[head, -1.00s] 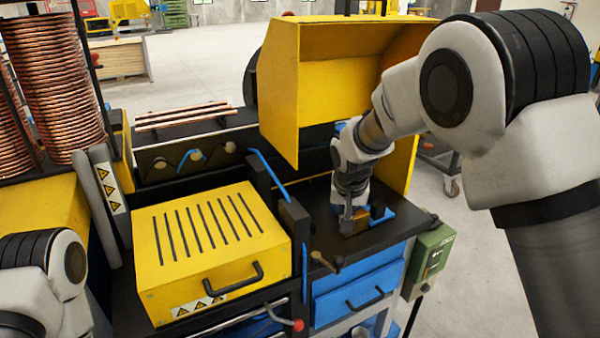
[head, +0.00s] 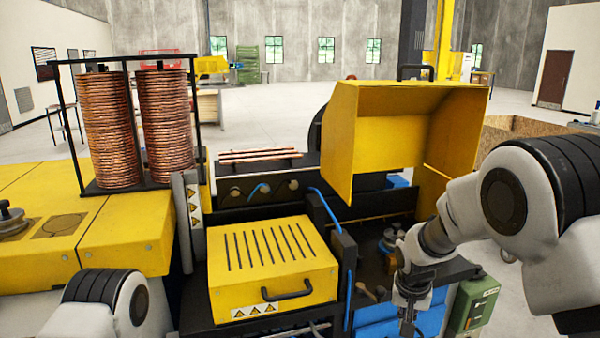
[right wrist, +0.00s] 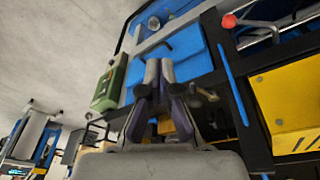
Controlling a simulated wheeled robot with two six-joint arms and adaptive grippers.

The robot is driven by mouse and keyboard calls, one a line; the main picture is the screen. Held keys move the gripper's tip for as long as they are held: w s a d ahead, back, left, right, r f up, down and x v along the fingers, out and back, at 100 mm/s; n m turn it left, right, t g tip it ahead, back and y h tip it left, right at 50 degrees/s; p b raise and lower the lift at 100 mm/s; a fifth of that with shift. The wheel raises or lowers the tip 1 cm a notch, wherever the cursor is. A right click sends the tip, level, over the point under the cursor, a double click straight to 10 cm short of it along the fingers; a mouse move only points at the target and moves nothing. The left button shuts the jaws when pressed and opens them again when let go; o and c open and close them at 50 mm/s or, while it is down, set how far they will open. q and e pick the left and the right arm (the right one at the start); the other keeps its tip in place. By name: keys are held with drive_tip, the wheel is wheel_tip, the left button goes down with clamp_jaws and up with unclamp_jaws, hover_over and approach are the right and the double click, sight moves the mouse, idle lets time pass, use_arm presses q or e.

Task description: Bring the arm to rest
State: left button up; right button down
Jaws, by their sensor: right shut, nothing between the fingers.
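My right arm comes in from the right in the head view. Its gripper (head: 408,322) points down in front of the machine's work area, near the blue drawer front. In the right wrist view the two fingers (right wrist: 160,72) are close together with nothing held between them. The blue drawer front (right wrist: 180,55) shows beyond the fingertips. Only a link of my left arm shows at the lower left of the head view; its gripper is out of frame.
The yellow hood (head: 385,135) stands open behind my right arm. A slotted yellow cover (head: 270,262) is left of the gripper, and a green control box (head: 475,305) is right. Copper tubes (head: 258,154) lie at the back; copper coils (head: 108,135) stand on a rack.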

drive_tip(key=s+d+f+g, duration=0.2)
drive_tip(key=s+f+g, duration=0.3)
drive_tip(key=s+f, duration=1.45)
drive_tip(key=s+f+n+t+y, duration=0.1)
drive_tip(key=s+f, duration=0.5)
drive_tip(key=s, duration=1)
drive_tip(key=shift+d+n+t, duration=0.3)
drive_tip(key=shift+n+t, duration=0.5)
drive_tip(key=shift+n, duration=0.4)
